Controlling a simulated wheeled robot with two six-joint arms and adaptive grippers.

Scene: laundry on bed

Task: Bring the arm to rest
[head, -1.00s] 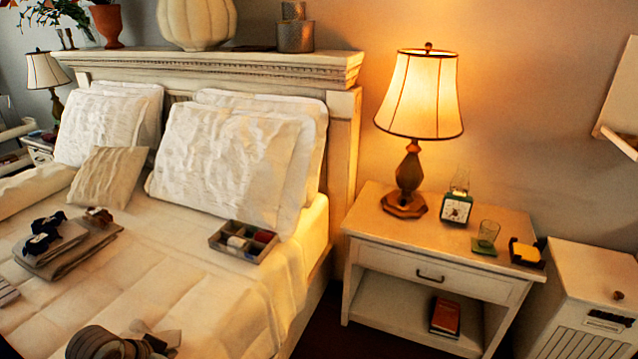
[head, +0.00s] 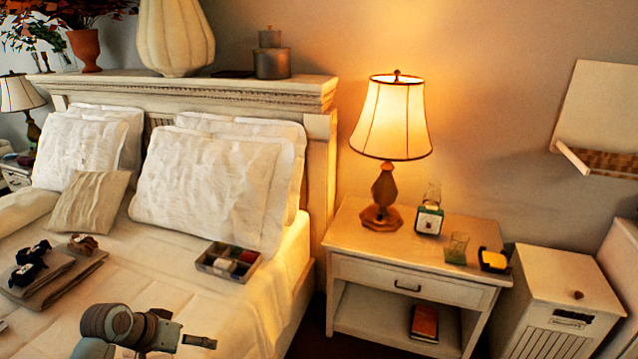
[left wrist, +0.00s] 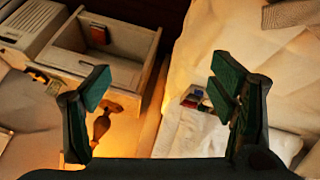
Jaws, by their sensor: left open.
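Part of my left arm (head: 130,325) shows at the bottom of the head view, in front of the bed. In the left wrist view my left gripper (left wrist: 168,85) is open, its two dark green fingers wide apart. Nothing is held between them. Behind the fingers are the bed's side edge, the nightstand and the lamp, all apart from the gripper. My right gripper is in neither view.
The bed (head: 180,305) holds pillows, a compartment box (head: 228,262) and folded grey cloth (head: 55,272). To its right stands a nightstand (head: 345,240) with a lit lamp (head: 393,118), a clock (head: 429,219) and a glass (head: 457,248). A slatted hamper (head: 560,290) stands farther right.

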